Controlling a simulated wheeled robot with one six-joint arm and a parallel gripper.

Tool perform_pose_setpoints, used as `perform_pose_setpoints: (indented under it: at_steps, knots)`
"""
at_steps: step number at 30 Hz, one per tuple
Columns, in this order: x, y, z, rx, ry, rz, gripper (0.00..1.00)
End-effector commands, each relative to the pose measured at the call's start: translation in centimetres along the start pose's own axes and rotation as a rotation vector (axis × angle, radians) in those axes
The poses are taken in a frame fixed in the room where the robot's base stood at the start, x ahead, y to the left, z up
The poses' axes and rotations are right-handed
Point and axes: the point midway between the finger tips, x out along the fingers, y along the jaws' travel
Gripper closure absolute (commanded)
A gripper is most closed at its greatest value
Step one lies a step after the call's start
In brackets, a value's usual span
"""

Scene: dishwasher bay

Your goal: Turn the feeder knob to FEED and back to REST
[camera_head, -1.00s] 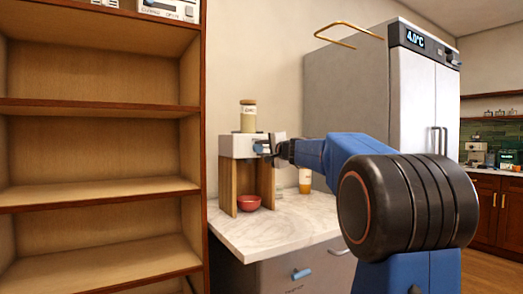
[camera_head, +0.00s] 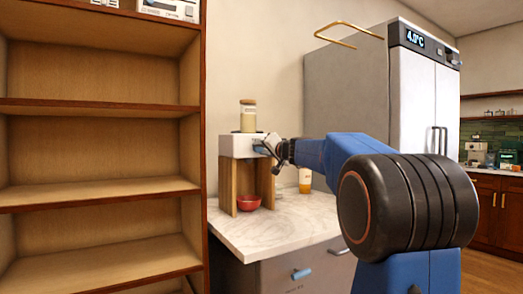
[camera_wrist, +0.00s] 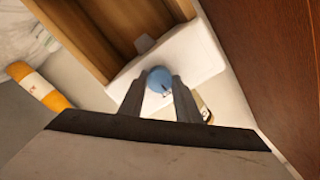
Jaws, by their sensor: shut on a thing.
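The feeder (camera_head: 236,146) is a white box on wooden side panels, standing on the marble counter. Its round blue knob (camera_wrist: 159,78) sits on the white front face and carries a small dark mark. My gripper (camera_head: 266,149) reaches the feeder's front from the right. In the wrist view, its two fingers (camera_wrist: 160,88) are on either side of the knob, shut on it. In the head view, the gripper mostly hides the knob. I cannot read any FEED or REST label.
A lidded jar (camera_head: 248,117) stands on the feeder, and a red bowl (camera_head: 248,203) sits beneath it. An orange-and-white bottle (camera_head: 305,181) stands to the right on the counter (camera_head: 300,222). A wooden shelf unit (camera_head: 100,107) is at left, a fridge (camera_head: 349,100) behind.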

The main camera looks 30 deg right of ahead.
Motion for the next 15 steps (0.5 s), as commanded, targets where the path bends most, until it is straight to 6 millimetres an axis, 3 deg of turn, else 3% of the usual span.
perform_pose_setpoints:
  at_steps: [14, 15]
  knots:
    - [0.04, 0.21, 0.20, -0.012, -0.003, 0.002, 0.92]
    - [0.04, 0.21, 0.20, -0.011, -0.003, 0.002, 0.60]
